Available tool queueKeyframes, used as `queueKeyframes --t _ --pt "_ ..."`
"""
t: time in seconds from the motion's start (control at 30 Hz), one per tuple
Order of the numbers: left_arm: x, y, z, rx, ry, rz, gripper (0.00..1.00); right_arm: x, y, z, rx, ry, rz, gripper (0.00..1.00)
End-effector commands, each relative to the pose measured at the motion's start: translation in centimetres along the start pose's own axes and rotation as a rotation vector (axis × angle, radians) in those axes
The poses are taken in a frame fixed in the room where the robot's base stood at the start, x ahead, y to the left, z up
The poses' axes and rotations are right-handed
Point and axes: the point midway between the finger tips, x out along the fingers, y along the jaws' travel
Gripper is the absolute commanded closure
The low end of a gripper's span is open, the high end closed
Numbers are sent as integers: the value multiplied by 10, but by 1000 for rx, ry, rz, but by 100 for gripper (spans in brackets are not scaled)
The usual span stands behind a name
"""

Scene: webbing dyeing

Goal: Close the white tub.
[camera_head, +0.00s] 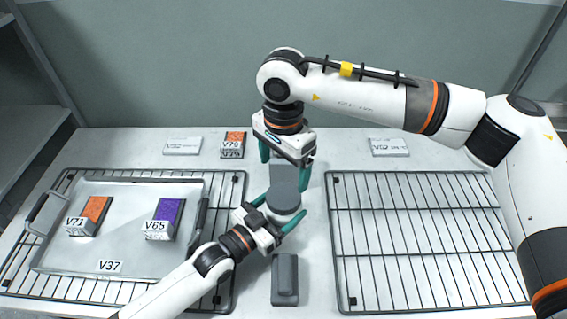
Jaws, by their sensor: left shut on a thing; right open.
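The white tub (285,216) stands in the middle of the table between the two wire racks. A dark grey round top (283,196) covers its upper side; whether this top is fully seated I cannot tell. My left gripper (275,211) reaches in from the lower left and is shut on the tub, with one teal finger on each side. My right gripper (285,168) is open just behind and above the tub, pointing down. Its fingers are apart, and a grey block (285,172) shows between them. I cannot tell whether the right fingers touch anything.
The left wire rack (236,182) bears a metal tray (120,189) with blocks V71 (89,215) and V65 (164,219). The right wire rack (420,240) is empty. A grey block-like object (285,278) lies in front of the tub. Block V79 (233,145) and white labels stand behind.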

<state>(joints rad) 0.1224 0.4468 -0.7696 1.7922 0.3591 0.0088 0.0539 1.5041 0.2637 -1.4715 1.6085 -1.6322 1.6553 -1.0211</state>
Motion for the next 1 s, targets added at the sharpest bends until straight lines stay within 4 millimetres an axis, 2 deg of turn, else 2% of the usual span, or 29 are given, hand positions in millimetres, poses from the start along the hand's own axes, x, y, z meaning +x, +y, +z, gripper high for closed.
queueKeyframes --t 0.27,0.7,1.0 --pt "0 0 0 -1 -1 0 88 5 0 0 3 1 -1 13" --pt "0 0 1 -1 -2 0 88 66 0 0 5 1 -1 13" --pt "0 0 1 -1 -2 0 88 80 0 0 5 0 0 13"
